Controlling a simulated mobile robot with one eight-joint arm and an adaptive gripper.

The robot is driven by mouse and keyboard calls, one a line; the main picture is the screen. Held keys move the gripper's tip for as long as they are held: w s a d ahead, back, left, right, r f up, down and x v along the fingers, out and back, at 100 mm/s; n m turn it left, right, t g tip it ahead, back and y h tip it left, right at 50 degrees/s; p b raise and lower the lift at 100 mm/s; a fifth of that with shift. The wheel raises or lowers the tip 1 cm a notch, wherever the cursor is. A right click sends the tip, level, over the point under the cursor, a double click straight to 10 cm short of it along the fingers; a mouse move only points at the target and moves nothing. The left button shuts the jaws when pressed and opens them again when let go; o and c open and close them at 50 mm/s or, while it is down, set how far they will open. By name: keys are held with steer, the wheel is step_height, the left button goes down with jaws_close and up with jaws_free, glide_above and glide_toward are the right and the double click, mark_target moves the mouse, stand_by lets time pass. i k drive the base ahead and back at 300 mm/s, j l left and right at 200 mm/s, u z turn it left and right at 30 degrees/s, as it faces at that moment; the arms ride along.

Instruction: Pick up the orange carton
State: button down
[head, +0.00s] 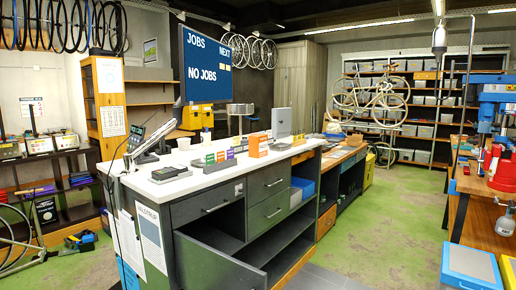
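A small orange carton (258,148) stands on the white top of the counter (185,184), near its front edge. It is at the right end of a row of small colored cartons (222,155), some with green, purple and orange parts. A second orange-toned carton (298,140) appears farther right along the counter. My gripper is not in view, so its state does not show.
A dark device (171,173) and white cups lie left on the counter. A grey monitor back (281,122) stands behind the cartons. Green floor (385,225) is clear to the right, before a workbench (480,205).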

mark_target(258, 144)
steer(key=i+l, duration=0.2)
steer(key=i, duration=0.2)
steer(key=i+l+u, duration=0.1)
steer(key=i+l, duration=0.15)
steer(key=i, duration=0.2)
steer(key=i+l+u, duration=0.1)
steer(key=i+l, duration=0.15)
steer(key=i, duration=0.15)
